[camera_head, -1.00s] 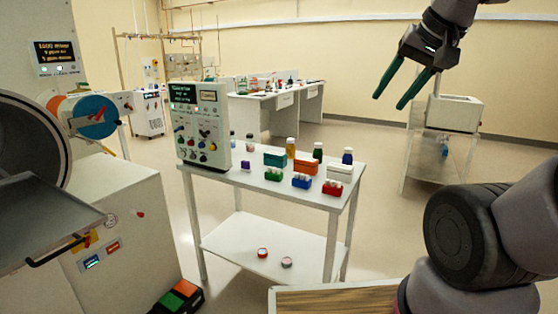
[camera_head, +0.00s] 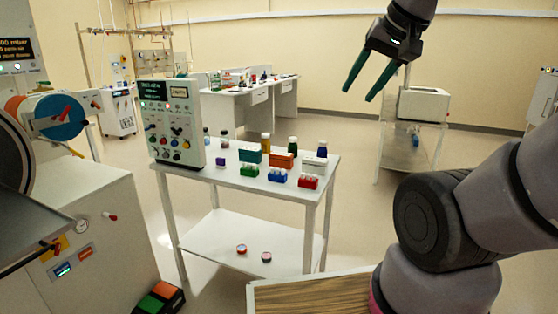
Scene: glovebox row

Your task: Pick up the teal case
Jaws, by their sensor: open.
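The teal case (camera_head: 250,156) is a small box on the top of the white table (camera_head: 196,176), near its middle. My gripper (camera_head: 359,93) is open and empty. It hangs in the air at the upper right, well above and apart from the table and the teal case.
A control panel box (camera_head: 172,120) stands on the table's left end. A large glovebox cabinet (camera_head: 90,230) stands left.

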